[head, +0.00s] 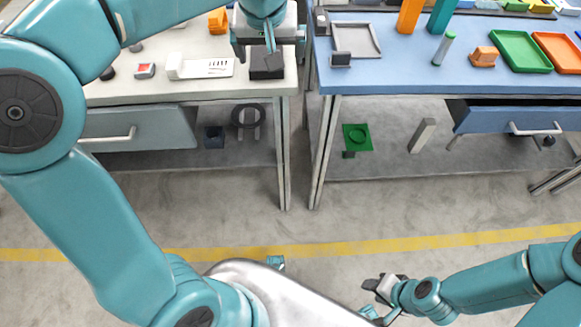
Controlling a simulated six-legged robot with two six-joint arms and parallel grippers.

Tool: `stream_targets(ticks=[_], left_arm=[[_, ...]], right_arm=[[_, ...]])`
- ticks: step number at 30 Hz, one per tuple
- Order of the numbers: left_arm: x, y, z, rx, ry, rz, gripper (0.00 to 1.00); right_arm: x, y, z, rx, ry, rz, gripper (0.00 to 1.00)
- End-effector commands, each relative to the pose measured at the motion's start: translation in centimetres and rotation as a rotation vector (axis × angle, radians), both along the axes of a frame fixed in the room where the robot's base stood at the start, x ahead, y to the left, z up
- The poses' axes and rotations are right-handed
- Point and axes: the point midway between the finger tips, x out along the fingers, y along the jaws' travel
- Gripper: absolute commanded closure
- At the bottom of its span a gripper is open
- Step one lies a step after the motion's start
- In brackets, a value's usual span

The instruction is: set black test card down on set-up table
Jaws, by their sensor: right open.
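A black block-like piece (266,68) sits at the right end of the pale table (190,92). It may be the black test card, but I cannot tell for sure. My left gripper (268,46) is directly over this piece in the picture. Its fingers partly cover the piece, and I cannot tell whether they touch it or are open. My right gripper (378,288) is open and empty, low over the floor in front of the tables. The blue table (400,78) stands to the right across a narrow gap. Nothing marks which table is the set-up table.
The pale table also holds a white tray-like piece (205,68), a small red-topped box (145,70) and an orange block (218,20). The blue table bears a grey frame (372,40), a green tray (520,50) and an orange tray (560,50). Its drawer (510,118) sticks out.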

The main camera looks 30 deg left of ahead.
Motion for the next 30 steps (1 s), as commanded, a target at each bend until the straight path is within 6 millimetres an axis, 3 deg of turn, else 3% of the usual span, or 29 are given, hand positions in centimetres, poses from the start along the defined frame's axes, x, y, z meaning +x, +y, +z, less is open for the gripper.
stream_targets(ticks=[4, 7, 9, 12, 13, 16, 20, 30], left_arm=[[1.3, -4.6, -11.2, -0.093, 0.105, -0.193, 0.00], [-0.2, -8.4, -20.7, -0.208, 0.168, -0.318, 0.00], [-2.9, -11.1, -27.4, -0.299, 0.202, -0.377, 0.00], [-8.5, -13.9, -35.1, -0.407, 0.232, -0.404, 0.00], [-10.1, -14.4, -36.8, -0.427, 0.236, -0.401, 0.00], [-15.0, -15.4, -40.4, -0.456, 0.248, -0.389, 0.00], [-18.6, -15.6, -42.2, -0.453, 0.258, -0.376, 0.00], [-19.3, -15.6, -42.5, -0.446, 0.254, -0.376, 0.00]], right_arm=[[0.0, 0.0, 0.0, 0.000, 0.000, 0.000, 0.57], [0.0, 0.0, 0.0, 0.000, 0.000, 0.000, 0.57], [0.0, 0.0, 0.0, 0.000, 0.000, 0.000, 0.57], [0.0, 0.0, 0.0, 0.000, 0.000, 0.000, 0.57], [0.0, 0.0, 0.0, 0.000, 0.000, 0.000, 0.57], [0.0, 0.0, 0.0, 0.000, 0.000, 0.000, 0.57], [0.0, 0.0, 0.0, 0.000, 0.000, 0.000, 0.57], [0.0, 0.0, 0.1, 0.000, 0.000, 0.000, 0.57]])
